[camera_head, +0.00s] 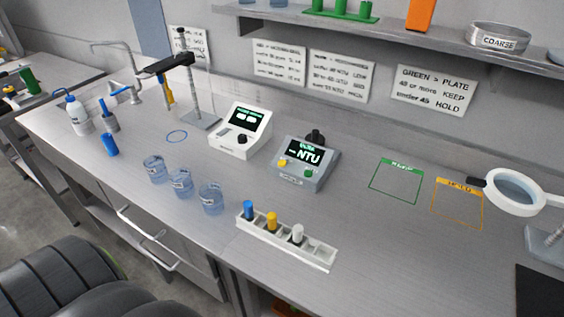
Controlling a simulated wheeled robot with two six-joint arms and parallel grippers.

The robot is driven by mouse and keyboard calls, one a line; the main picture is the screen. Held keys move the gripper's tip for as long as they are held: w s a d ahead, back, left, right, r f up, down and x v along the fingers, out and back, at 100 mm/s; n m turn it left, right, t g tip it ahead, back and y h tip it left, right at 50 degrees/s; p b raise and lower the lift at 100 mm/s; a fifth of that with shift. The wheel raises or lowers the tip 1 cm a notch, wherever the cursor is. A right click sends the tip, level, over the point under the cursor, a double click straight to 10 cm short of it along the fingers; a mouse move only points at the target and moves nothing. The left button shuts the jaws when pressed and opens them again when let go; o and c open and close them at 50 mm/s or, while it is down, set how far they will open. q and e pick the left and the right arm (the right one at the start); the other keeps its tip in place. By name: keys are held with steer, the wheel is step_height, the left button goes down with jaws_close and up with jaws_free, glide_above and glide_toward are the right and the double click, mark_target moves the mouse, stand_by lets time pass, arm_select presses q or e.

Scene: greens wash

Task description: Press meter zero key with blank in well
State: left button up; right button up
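The grey turbidity meter (298,180) stands mid-bench, its dark screen reading "NTU". On its front are a yellow key (282,162) and a green key (308,174); I cannot read which is the zero key. A black knob-like cap (315,136) rises at the meter's back, where the well may be; whether a vial sits under it is hidden. A white rack (318,252) in front of the meter holds a blue-capped vial (249,209), a yellow-capped vial (272,221) and a white-capped vial (297,234). Neither of my grippers is in view.
A white instrument (233,143) stands left of the meter. Several clear beakers (181,184) stand front left. A green outline (397,181) and an orange outline (457,206) mark bare bench right of the meter. A magnifier (515,191) is at far right. A shelf (380,37) overhangs the back.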

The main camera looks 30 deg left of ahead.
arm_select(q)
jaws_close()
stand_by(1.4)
